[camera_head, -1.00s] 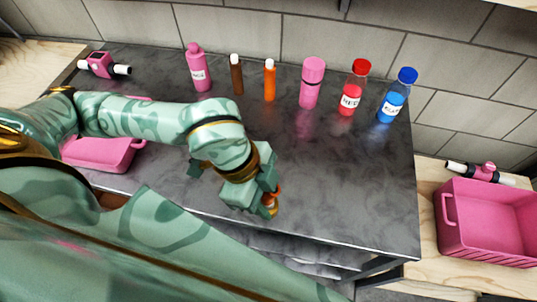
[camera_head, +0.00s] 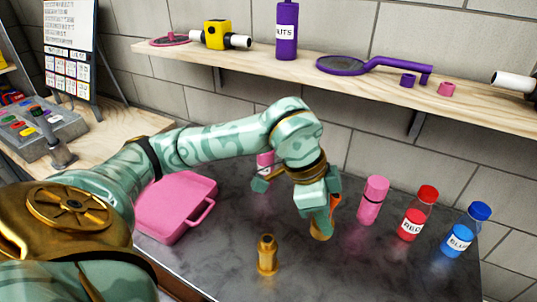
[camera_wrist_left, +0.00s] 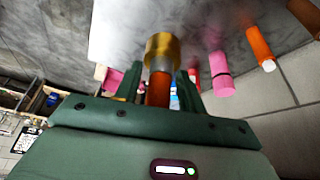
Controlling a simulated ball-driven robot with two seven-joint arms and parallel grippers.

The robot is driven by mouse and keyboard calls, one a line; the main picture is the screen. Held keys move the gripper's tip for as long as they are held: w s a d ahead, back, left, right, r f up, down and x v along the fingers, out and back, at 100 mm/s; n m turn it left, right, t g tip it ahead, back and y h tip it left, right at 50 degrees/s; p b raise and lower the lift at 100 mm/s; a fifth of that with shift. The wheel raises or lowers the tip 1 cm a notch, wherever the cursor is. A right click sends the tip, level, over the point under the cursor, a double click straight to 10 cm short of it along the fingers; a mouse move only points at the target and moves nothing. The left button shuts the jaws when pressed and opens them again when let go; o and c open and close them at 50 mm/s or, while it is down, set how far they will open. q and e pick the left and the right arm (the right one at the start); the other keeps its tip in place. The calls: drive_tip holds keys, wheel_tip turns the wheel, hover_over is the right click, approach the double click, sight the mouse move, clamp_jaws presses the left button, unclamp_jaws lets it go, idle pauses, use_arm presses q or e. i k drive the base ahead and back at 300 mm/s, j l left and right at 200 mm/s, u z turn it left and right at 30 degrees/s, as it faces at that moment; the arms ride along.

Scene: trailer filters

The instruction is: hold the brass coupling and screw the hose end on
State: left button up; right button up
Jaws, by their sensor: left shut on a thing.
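A brass coupling (camera_head: 267,256) stands upright on the dark counter in the head view, in front of and left of my left gripper. My left gripper (camera_head: 327,212) is shut on the orange hose end (camera_wrist_left: 158,90), which has a brass collar (camera_wrist_left: 163,47) and a grey band. In the head view the brass collar (camera_head: 320,231) points down below the fingers, apart from the coupling. The left fingers (camera_wrist_left: 160,84) flank the orange part in the left wrist view. My right gripper is not in view.
A pink bin (camera_head: 176,207) stands at the left. A pink bottle (camera_head: 373,200), a red bottle (camera_head: 417,214) and a blue bottle (camera_head: 466,229) line the counter's right side. A wooden shelf (camera_head: 345,85) hangs above. The counter around the coupling is clear.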

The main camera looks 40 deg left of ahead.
sight(267, 264)
drive_tip(key=j+z, duration=0.1)
drive_tip(key=j, duration=0.3)
drive_tip(key=k+j+z, duration=0.1)
drive_tip(key=j, duration=0.25)
drive_tip(key=k+j+z, duration=0.1)
drive_tip(key=j, duration=0.3)
drive_tip(key=k+j+z, duration=0.1)
drive_tip(key=j, duration=0.25)
drive_tip(key=k+j+z, duration=0.1)
drive_tip(key=j, duration=0.25)
drive_tip(key=k+j+z, duration=0.1)
drive_tip(key=k+j, duration=0.15)
